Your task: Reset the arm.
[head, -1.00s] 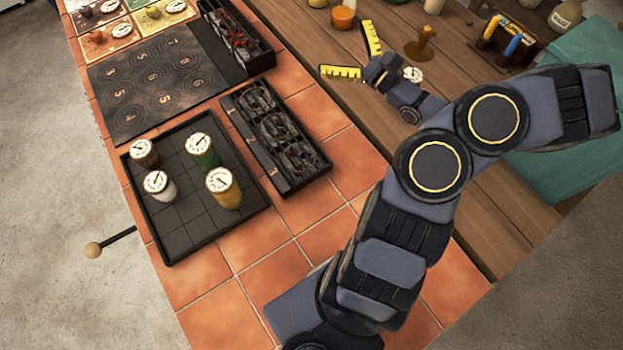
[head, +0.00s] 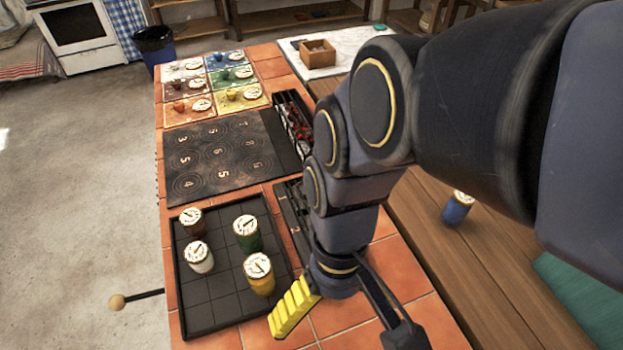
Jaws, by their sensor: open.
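My gripper (head: 350,322) is in the lower middle of the head view, in front of the black gridded tray's right side. Its jaws are wide apart, with nothing seen between them. One finger shows its yellow ribbed pad; the other is dark and partly cut off by the lower edge. My arm reaches in from the upper right and hides much of the middle and right of the scene.
The black tray (head: 228,321) holds several lidded jars: brown (head: 191,222), white (head: 199,257), green (head: 247,234) and yellow (head: 259,274). Beyond lies a dark numbered mat (head: 237,188). A blue jar (head: 457,209) stands on the wooden boards. A ball-ended lever (head: 117,302) sticks out left.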

